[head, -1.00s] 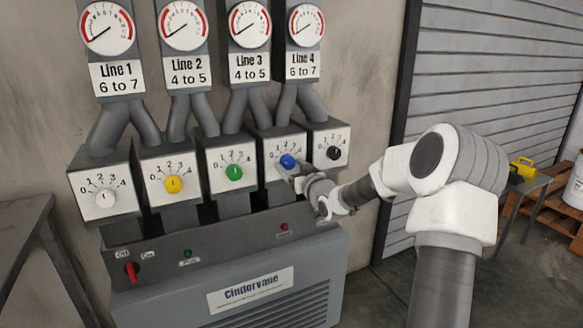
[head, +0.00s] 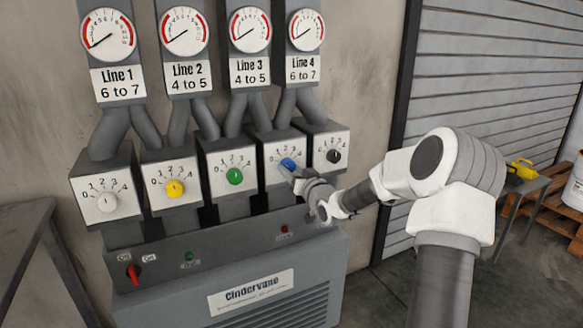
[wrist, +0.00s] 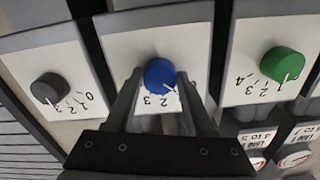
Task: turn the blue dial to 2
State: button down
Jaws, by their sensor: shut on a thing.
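The blue dial (head: 287,164) sits on a white plate on the fourth grey box from the left, with a printed scale around it. It also shows in the wrist view (wrist: 160,75), where the picture is upside down. My gripper (head: 292,172) is shut on the blue dial, one finger on each side of it in the wrist view (wrist: 158,84). The dial's white mark points close to the 2, on the side away from the 3. The 1 is hidden behind a finger.
A green dial (head: 235,176) and a black dial (head: 333,156) flank the blue one. Yellow (head: 175,188) and white (head: 107,203) dials stand further left. Gauges and pipes rise above. The machine's ledge (head: 215,243) with a red switch (head: 132,273) runs below.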

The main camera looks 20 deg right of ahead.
jog(key=m+p, duration=0.2)
jog(key=m, duration=0.2)
jog(key=shift+r+m+p, duration=0.15)
jog(key=shift+m+p, duration=0.15)
jog(key=shift+p, duration=0.05)
jog(key=m+p, duration=0.2)
jog(key=m, duration=0.2)
jog(key=shift+m, duration=0.3)
jog(key=shift+c, duration=1.4)
grip_release()
jog(key=shift+s, duration=0.1)
jog(key=s+p, duration=0.2)
jog(key=s, duration=1.5)
jog(key=shift+s+d+p, duration=0.15)
jog(key=shift+d+p, duration=0.1)
jog(key=shift+p, duration=0.15)
